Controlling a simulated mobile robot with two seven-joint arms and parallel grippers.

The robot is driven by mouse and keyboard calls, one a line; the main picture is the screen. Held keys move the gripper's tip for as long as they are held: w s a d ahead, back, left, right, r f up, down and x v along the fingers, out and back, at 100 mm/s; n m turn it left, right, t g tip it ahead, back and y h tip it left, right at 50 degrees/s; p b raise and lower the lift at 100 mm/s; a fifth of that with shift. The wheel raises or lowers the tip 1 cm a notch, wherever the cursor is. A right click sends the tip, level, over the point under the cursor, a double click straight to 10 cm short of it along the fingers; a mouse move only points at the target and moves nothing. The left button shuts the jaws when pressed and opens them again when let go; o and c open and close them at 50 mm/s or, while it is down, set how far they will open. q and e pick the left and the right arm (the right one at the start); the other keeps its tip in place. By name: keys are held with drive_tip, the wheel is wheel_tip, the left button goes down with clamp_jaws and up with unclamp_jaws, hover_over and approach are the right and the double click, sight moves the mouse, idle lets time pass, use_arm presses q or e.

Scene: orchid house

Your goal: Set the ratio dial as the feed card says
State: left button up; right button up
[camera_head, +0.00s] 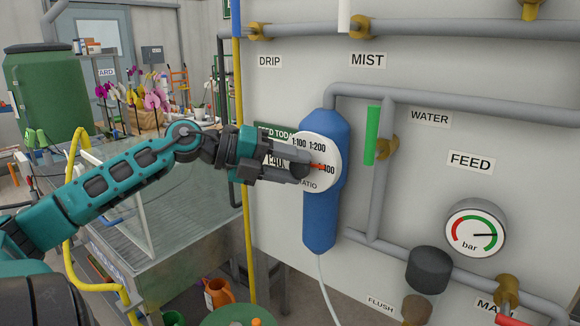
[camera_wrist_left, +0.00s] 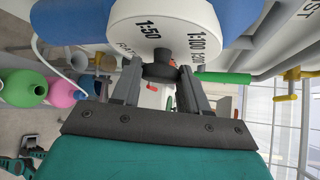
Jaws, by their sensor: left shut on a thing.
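The ratio dial (camera_head: 322,152) is a white disc on the blue doser body (camera_head: 325,222) on the wall panel. Its labels 1:100 and 1:200 show at the top, and one ending in 400 at the right. A red pointer on the dial points right at that 400 label. My left gripper (camera_head: 296,170) is shut on the dark centre knob (camera_wrist_left: 163,56), as the left wrist view shows. The feed card (camera_head: 274,160), headed FEED TODAY, is behind my gripper.
Grey pipes run around the doser, with a green valve handle (camera_head: 371,135) close to its right. A pressure gauge (camera_head: 475,234) and a black cap (camera_head: 429,269) are lower right. A yellow pipe (camera_head: 243,130) stands left. A glass case (camera_head: 165,205) lies below my left arm.

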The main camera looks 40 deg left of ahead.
use_arm(q)
drive_tip(key=shift+m+y, duration=0.3)
idle(0.5)
drive_tip(key=o, duration=1)
drive_tip(key=shift+o, duration=0.2)
drive_tip(key=shift+r, duration=0.1)
drive_tip(key=v, duration=1.3)
drive_tip(key=shift+b, duration=0.35)
drive_tip(key=shift+w+d, duration=0.1)
